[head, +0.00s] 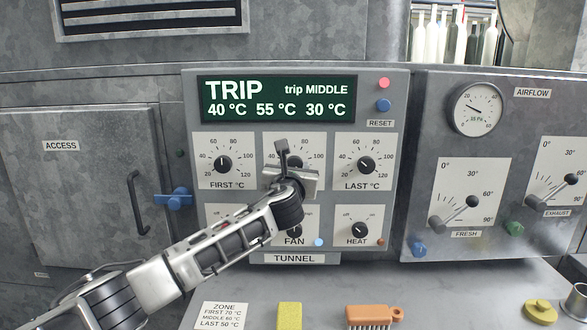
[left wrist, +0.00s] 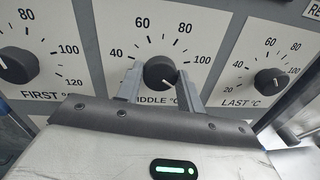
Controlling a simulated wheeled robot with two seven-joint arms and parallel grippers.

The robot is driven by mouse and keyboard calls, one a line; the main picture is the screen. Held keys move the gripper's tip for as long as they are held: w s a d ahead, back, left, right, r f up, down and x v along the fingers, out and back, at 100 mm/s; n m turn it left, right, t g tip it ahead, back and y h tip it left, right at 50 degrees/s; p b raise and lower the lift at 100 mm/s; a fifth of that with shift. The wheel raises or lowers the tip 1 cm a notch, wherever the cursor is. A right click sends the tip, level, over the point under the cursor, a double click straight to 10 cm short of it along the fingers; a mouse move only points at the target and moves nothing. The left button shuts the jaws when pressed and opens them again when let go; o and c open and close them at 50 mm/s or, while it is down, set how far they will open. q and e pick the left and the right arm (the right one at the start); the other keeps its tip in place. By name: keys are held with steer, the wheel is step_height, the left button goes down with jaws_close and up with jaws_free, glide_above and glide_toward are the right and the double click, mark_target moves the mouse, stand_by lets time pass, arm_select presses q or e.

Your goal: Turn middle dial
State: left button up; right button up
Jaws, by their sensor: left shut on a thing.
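The middle dial (left wrist: 160,73) is a round black knob with a white pointer line on a white scale plate. In the left wrist view its label, ending "IDDLE °C", is partly covered. My left gripper (left wrist: 161,82) has one finger on each side of this knob and is shut on it. In the head view my left gripper (head: 283,158) hides most of the middle dial and its plate. The display (head: 277,98) reads "TRIP", "trip MIDDLE" and "40 °C 55 °C 30 °C". My right gripper is in neither view.
The first dial (head: 223,164) and last dial (head: 366,165) flank the middle one closely. The fan and heat dial (head: 359,230) row sits below. A zone card (head: 221,315), yellow sponge (head: 289,316) and orange brush (head: 373,313) lie on the ledge.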

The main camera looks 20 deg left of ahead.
arm_select(q)
steer(key=shift+d+f+n+y+b, duration=0.1)
steer(key=shift+n+y+b, duration=0.3)
steer(key=shift+n+b, duration=3.2)
steer(key=shift+f+n+y+b, duration=0.1)
steer(key=shift+n+y+b, duration=0.25)
steer(key=shift+n, duration=6.45)
steer(key=shift+d+f+n+y+b, duration=0.1)
steer(key=shift+n+y+b, duration=0.35)
steer(key=shift+n+b, duration=3.1)
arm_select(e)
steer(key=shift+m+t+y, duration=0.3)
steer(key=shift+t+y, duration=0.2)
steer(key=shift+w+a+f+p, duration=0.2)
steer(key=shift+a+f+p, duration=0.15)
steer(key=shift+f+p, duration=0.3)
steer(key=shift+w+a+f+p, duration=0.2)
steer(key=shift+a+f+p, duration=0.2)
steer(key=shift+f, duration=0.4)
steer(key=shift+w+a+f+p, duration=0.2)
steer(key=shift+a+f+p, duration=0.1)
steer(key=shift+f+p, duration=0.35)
arm_select(q)
steer(key=n, duration=0.3)
steer(key=shift+n, duration=0.25)
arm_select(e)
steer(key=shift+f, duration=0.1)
